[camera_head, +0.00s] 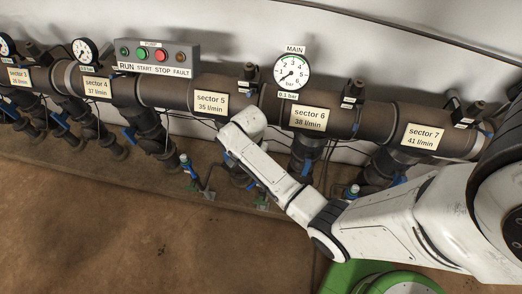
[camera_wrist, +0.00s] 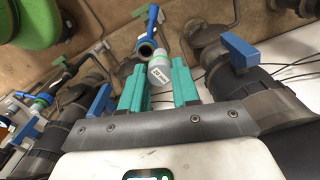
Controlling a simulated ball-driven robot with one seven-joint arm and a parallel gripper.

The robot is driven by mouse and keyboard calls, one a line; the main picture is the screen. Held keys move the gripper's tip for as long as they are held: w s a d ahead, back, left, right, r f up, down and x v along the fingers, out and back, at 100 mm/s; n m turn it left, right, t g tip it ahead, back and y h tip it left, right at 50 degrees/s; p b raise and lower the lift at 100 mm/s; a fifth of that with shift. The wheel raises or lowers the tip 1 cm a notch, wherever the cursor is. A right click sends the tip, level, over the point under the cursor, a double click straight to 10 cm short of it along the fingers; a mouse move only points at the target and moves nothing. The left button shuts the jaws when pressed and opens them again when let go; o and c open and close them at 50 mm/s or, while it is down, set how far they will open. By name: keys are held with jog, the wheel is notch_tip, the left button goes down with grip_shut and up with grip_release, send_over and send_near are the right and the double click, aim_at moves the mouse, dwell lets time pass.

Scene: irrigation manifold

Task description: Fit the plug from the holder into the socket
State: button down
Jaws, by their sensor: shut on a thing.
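In the wrist view my gripper (camera_wrist: 159,66) has two teal fingers closed around a grey, round-ended plug (camera_wrist: 160,76) with a small white printed label. The plug sits between the fingers, near their tips. Just beyond it is a blue fitting with a dark round opening (camera_wrist: 147,49); I cannot tell whether this is the socket or the holder, or whether the plug touches it. In the head view my white arm reaches to the pipe under sector 5, and the gripper and plug are hidden or too small to make out.
A brown manifold pipe (camera_head: 208,92) with sector labels runs along the wall. Blue-handled valves hang below it; one blue handle (camera_wrist: 239,50) is right of my gripper, another (camera_wrist: 101,101) left. A pump control box (camera_head: 157,58) and main gauge (camera_head: 291,73) sit above. The front floor is clear.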

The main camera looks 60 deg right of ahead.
jog(key=shift+s+d+f+m+b, duration=0.4)
jog(key=shift+s+f+m+b, duration=0.15)
jog(key=shift+f, duration=0.15)
jog(key=shift+s+d+f+m+b, duration=0.4)
jog(key=shift+f+m+b, duration=0.1)
jog(key=shift+f, duration=0.2)
jog(key=shift+s+d+f+m+b, duration=0.35)
jog(key=shift+s+f+m+b, duration=0.15)
jog(key=shift+f, duration=0.2)
jog(key=shift+f, duration=0.65)
dwell(0.3)
jog(key=shift+f+b, duration=0.9)
jog(key=shift+f, duration=0.9)
dwell(1.8)
jog(key=shift+a, duration=0.1)
jog(key=shift+c, duration=2.2)
grip_release()
